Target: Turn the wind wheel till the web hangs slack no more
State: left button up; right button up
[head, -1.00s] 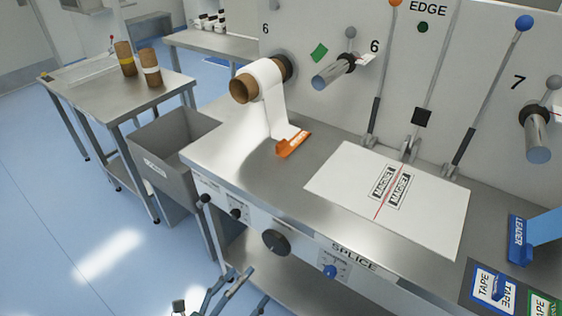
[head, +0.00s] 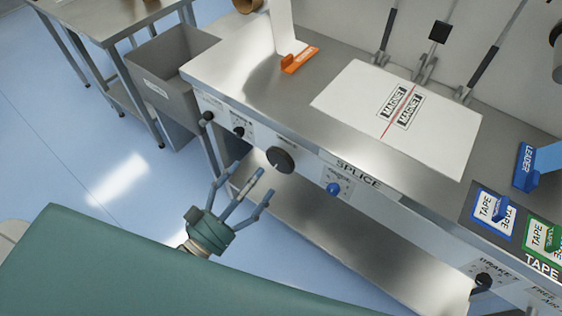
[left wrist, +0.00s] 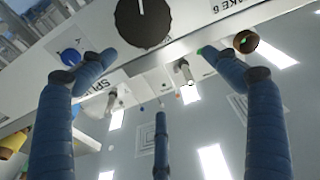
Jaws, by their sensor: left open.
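The large dark round knob (head: 280,160) on the bench's front panel looks like the wind wheel. It also shows at the top of the left wrist view (left wrist: 143,22), with a white mark on its face. My left gripper (head: 246,180) has its fingers spread, empty, to the lower left of the knob and apart from it. The white web (head: 283,28) comes down to an orange clamp (head: 299,60) on the bench top. Its upper part and most of its roll are cut off, so I cannot tell its slack. My right gripper is not in view.
Smaller knobs sit on the same panel: a black one (head: 238,132) to the left and a blue one (head: 333,189) to the right. A grey bin (head: 165,85) stands left of the bench. A lower shelf (head: 345,240) runs beneath the panel.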

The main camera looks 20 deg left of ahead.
aim_at(280, 163)
pick_arm(q)
jog(key=w+d+f+n, duration=0.1)
jog(key=w+n, duration=0.2)
jog(key=n, duration=0.5)
jog(key=w+d+f+n+g, duration=0.1)
jog(key=w+f+n, duration=0.1)
jog(key=n, duration=0.6)
jog(key=w+d+f+n, duration=0.1)
jog(key=w+d+n, duration=0.1)
jog(key=w+n, duration=0.3)
jog(key=shift+f+n+g+y, duration=0.15)
jog(key=shift+n+g+y, duration=0.15)
jog(key=shift+n, duration=1.2)
jog(key=shift+s, duration=0.1)
jog(key=c, duration=1.1)
